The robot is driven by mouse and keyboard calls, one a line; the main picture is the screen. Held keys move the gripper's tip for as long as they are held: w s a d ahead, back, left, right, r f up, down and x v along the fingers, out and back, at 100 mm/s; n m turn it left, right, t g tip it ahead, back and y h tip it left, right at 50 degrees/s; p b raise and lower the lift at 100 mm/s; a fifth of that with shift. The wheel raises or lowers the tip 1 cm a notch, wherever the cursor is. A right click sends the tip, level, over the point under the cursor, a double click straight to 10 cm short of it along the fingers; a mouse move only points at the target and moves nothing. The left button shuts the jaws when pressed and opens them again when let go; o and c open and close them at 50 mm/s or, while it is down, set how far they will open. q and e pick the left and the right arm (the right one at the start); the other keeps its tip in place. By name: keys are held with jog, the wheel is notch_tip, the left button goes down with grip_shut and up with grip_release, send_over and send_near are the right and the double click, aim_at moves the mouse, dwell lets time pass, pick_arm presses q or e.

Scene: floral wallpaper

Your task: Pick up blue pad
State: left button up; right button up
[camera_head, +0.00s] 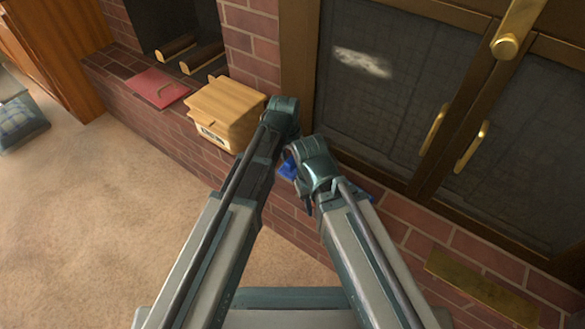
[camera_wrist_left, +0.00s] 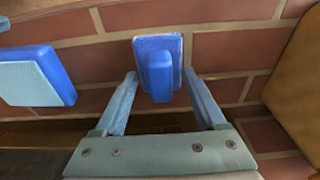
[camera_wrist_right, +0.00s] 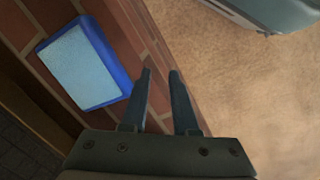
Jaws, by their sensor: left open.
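A second blue pad (camera_wrist_left: 35,76) with a pale blue face lies at the left of that view. A pale-faced blue pad (camera_wrist_right: 82,64) shows in the right wrist view, left of my right gripper (camera_wrist_right: 160,72), which is partly open and empty. In the head view, blue patches (camera_head: 288,168) show beside my arms, mostly hidden.
A tan box (camera_head: 230,108) and a red flat item (camera_head: 158,87) sit on the brick hearth (camera_head: 190,142). Glass doors with brass handles (camera_head: 471,147) stand at the right. Carpet (camera_head: 120,200) is open at lower left, with a plaid cushion (camera_head: 20,122).

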aim_at(292, 159)
pick_arm(q)
grip_shut()
dwell(0.4)
notch_tip(292, 159, up, 10)
jog(key=p, duration=1)
jog(key=shift+r, duration=0.1)
jog(key=c, duration=0.6)
grip_release()
jog(key=shift+c, duration=0.2)
grip_shut()
